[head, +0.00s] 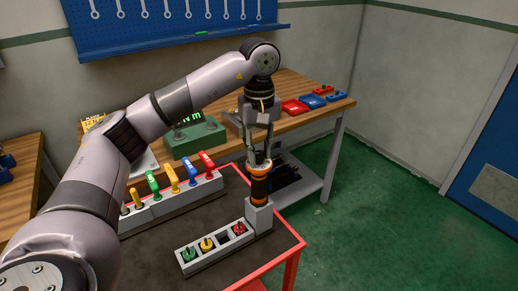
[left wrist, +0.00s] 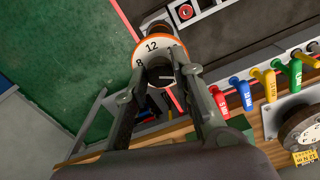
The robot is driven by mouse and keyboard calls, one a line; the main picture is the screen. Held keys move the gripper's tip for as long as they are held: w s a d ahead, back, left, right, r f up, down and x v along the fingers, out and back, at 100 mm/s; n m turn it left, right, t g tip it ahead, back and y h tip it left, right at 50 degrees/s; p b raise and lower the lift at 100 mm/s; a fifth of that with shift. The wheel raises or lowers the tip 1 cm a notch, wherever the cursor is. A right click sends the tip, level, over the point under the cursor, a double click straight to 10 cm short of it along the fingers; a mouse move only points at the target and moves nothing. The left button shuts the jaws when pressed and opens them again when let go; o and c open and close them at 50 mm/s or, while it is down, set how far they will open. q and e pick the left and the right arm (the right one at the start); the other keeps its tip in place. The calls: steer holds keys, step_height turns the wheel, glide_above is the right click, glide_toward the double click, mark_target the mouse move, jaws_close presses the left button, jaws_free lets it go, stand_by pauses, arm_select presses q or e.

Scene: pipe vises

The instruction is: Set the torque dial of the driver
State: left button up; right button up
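The driver (head: 259,186), black with orange bands, stands upright in a grey block at the right end of the socket rack (head: 217,254). My left gripper (head: 259,160) points down over its top, with one finger on each side. In the left wrist view the white dial ring (left wrist: 152,46) shows the numbers 8 and 12 inside an orange rim. A dark round knob (left wrist: 160,73) with a pale mark sits between the fingertips of my left gripper (left wrist: 160,68). Whether the fingers press on it is unclear. My right gripper is not in view.
The socket rack holds green, yellow and red pieces. Behind it a grey rack (head: 150,213) holds several colour-handled tools. A green box with a lit display (head: 195,138) stands on the wooden bench, with red and blue trays (head: 312,102) farther right. Green floor lies open at right.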

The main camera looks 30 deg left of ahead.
mark_target(259, 153)
arm_select(q)
steer(key=o, duration=0.4)
steer(key=shift+r, duration=0.1)
step_height(259, 153, up, 12)
steer(key=shift+f, duration=0.1)
stand_by(0.5)
